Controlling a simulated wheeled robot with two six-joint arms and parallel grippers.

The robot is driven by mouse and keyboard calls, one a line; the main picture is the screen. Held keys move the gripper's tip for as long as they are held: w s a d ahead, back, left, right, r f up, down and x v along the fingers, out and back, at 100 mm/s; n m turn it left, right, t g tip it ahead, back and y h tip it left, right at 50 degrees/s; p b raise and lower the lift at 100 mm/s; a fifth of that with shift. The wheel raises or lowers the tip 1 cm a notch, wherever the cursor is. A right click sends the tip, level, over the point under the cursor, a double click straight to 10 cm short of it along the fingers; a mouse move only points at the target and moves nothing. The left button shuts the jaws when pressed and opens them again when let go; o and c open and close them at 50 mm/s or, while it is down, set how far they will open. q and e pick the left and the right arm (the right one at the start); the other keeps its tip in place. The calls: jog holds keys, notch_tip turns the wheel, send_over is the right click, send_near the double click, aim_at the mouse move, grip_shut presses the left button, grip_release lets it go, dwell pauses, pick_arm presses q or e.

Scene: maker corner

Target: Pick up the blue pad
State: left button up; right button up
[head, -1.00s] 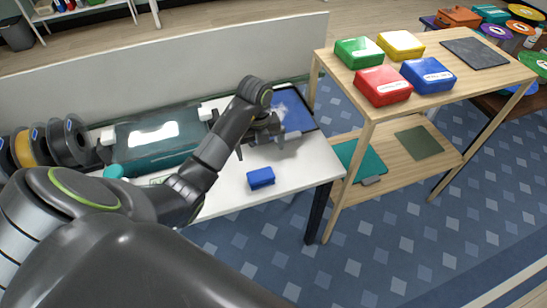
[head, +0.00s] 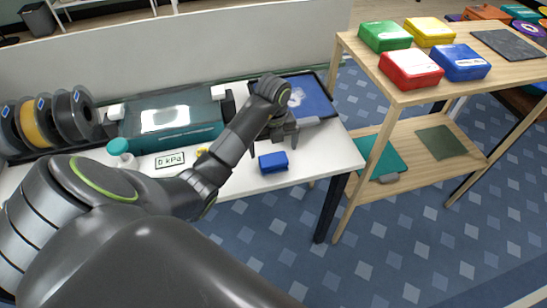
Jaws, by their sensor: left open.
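The blue pad (head: 272,162) is a small blue block lying on the white table (head: 325,160) near its front edge. My left arm reaches in from the left. My left gripper (head: 284,139) is open and empty, just behind the pad as seen in the head view, with its fingers pointing down toward the table. The fingers appear apart from the pad; their exact height above the table is hard to tell. My right gripper is out of view.
A blue-topped tray (head: 318,98) lies behind my gripper. A teal machine (head: 150,120), a 0 kPa display (head: 170,160) and several spools (head: 40,125) stand left. A wooden shelf (head: 410,95) bearing coloured boxes stands right.

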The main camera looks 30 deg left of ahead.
aim_at(274, 159)
pick_arm(q)
jog(key=shift+f+b, duration=1.75)
jog(key=shift+f, duration=0.4)
jog(key=f, duration=0.1)
jog(key=f+b, duration=0.1)
jog(key=w, duration=0.1)
jog(key=shift+a+f+b, duration=0.3)
jog(key=shift+f+b, duration=0.1)
jog(key=shift+f, duration=0.35)
jog(key=shift+f+p, duration=0.3)
jog(key=shift+f, duration=0.15)
jog(key=c, duration=0.9)
